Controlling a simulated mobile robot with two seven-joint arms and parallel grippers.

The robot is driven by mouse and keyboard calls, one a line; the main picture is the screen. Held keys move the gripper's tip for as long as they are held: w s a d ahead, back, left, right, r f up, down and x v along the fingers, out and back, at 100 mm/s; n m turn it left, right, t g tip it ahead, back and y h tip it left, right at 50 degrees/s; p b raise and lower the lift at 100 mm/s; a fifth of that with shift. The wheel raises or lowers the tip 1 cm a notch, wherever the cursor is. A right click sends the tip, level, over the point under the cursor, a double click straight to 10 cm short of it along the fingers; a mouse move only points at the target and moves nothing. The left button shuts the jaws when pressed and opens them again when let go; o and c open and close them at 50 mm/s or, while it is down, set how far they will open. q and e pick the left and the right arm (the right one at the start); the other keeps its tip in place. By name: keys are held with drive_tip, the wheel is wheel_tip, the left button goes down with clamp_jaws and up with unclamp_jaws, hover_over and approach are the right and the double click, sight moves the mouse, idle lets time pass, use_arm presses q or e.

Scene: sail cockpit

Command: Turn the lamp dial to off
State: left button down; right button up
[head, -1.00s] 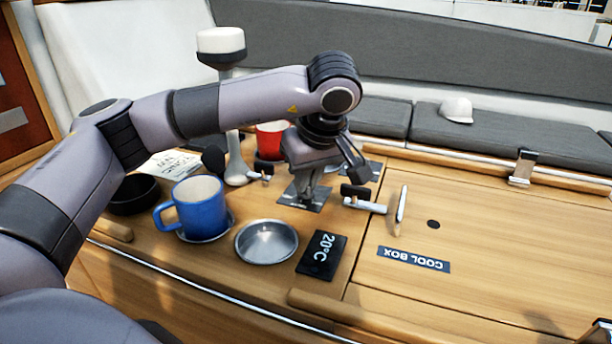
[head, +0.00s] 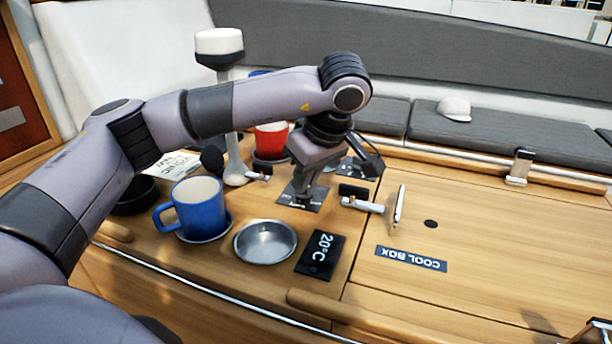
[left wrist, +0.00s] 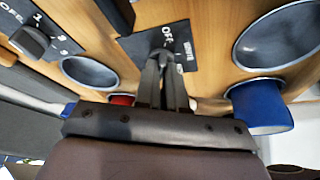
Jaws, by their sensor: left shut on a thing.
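The lamp dial sits on a dark plate (head: 314,200) on the wooden counter; the plate also shows in the left wrist view (left wrist: 189,42), with the word OFF and a second label that seems to read WHITE. My left gripper (head: 294,188) points down onto this plate. In the left wrist view its fingers (left wrist: 166,70) are shut on the dial knob (left wrist: 163,53). The fingers hide most of the knob, so I cannot tell which mark it points to. My right gripper is not seen.
A second dial (left wrist: 32,40) marked OFF and numbers is close by. A blue mug (head: 198,208), a metal bowl (head: 265,242), a red cup (head: 271,140) and a 20°C display (head: 320,255) surround the plate. A cool box lid (head: 490,230) with a T-handle lies to the right.

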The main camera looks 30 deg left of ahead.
use_arm(q)
drive_tip(key=c, duration=1.2)
unclamp_jaws()
drive_tip(key=shift+r, duration=0.1)
drive_tip(key=p+v, duration=0.1)
drive_tip(key=v, duration=0.6)
drive_tip(key=shift+d, duration=0.15)
